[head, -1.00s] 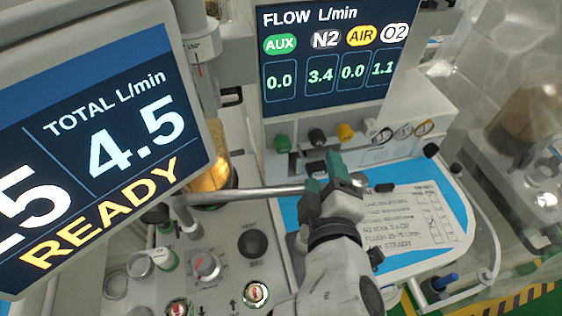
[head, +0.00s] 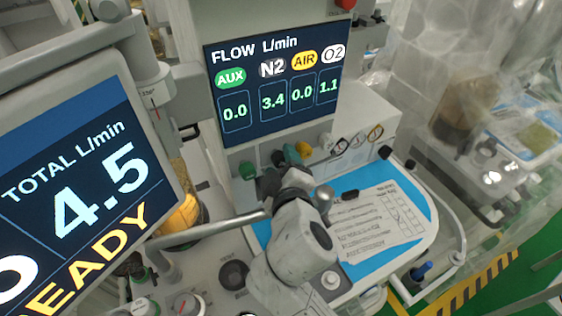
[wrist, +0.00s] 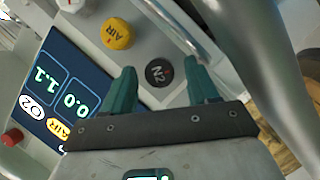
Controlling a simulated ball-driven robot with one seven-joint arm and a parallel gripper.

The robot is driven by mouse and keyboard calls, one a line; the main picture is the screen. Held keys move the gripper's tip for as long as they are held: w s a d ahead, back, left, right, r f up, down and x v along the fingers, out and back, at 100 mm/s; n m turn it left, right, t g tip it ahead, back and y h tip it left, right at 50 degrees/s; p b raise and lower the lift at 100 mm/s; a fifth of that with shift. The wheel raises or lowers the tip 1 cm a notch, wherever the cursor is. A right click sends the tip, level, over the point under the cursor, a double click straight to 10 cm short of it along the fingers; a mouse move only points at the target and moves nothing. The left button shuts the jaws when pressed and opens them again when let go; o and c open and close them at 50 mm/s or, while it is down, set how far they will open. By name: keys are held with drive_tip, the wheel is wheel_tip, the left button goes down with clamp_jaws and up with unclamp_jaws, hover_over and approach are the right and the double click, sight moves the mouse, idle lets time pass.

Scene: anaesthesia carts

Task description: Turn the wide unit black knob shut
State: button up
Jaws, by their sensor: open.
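The black N2 knob (wrist: 158,72) shows in the wrist view, its label turned in the picture, between and slightly beyond the two teal fingertips. My gripper (wrist: 162,78) is open, one finger to each side of the knob, with visible gaps. In the head view the black knob (head: 278,158) is partly hidden behind my gripper (head: 281,165), which is at the knob row. The flow display (head: 272,88) reads N2 3.4, AIR 0.0, O2 1.1 and AUX 0.0. I cannot tell whether a finger touches the knob.
The yellow AIR knob (wrist: 117,34) sits beside the black one. A metal bar (head: 210,228) lies left of my arm. A blue tray with a paper (head: 375,222) lies right.

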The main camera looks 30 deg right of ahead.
drive_tip(key=shift+w, duration=0.2)
drive_tip(key=shift+d, duration=0.1)
drive_tip(key=c, duration=1)
